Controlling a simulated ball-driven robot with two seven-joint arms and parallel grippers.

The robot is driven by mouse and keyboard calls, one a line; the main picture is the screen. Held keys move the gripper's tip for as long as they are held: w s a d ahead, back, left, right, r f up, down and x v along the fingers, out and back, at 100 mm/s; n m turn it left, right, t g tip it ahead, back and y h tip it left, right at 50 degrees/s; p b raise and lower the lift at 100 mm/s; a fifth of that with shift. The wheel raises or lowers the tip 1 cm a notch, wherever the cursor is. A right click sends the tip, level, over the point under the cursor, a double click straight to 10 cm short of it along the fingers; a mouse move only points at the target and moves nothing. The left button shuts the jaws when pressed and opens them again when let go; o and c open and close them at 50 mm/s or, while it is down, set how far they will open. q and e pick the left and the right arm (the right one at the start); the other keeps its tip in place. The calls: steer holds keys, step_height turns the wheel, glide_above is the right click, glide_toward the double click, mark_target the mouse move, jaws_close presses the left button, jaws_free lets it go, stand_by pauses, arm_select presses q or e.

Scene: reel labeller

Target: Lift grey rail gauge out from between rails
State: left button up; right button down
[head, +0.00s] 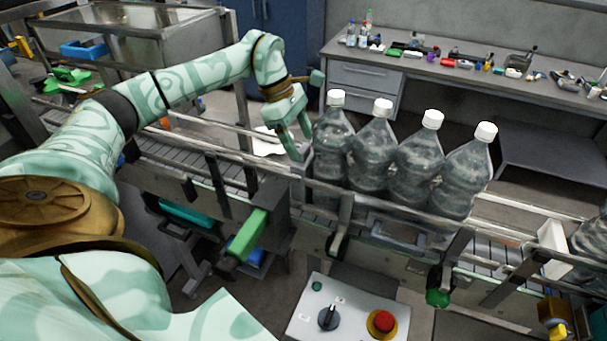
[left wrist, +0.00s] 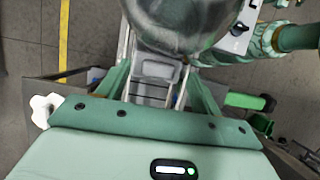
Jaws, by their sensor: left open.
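My left gripper (head: 299,146) points down at the conveyor, just left of the leftmost bottle. In the left wrist view its two fingers stand apart, with a grey slotted piece (left wrist: 153,88) between and below them; it looks like the rail gauge. I cannot tell whether the fingers touch it. In the head view the gauge is mostly hidden by the fingers, the rail and the bottle. The near guide rail (head: 385,198) runs along the conveyor in front of the bottles. My right gripper is not in view.
Several clear bottles with white caps (head: 375,150) stand in a row on the conveyor, close to the left gripper. A green clamp handle (head: 248,235) sticks out at the front. A control box (head: 348,312) with a red button stands below. A cluttered bench (head: 450,70) is behind.

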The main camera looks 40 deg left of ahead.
arm_select(q)
steer(key=shift+x, duration=0.8)
steer(key=shift+a, duration=0.1)
jaws_close()
steer(key=shift+r, duration=0.1)
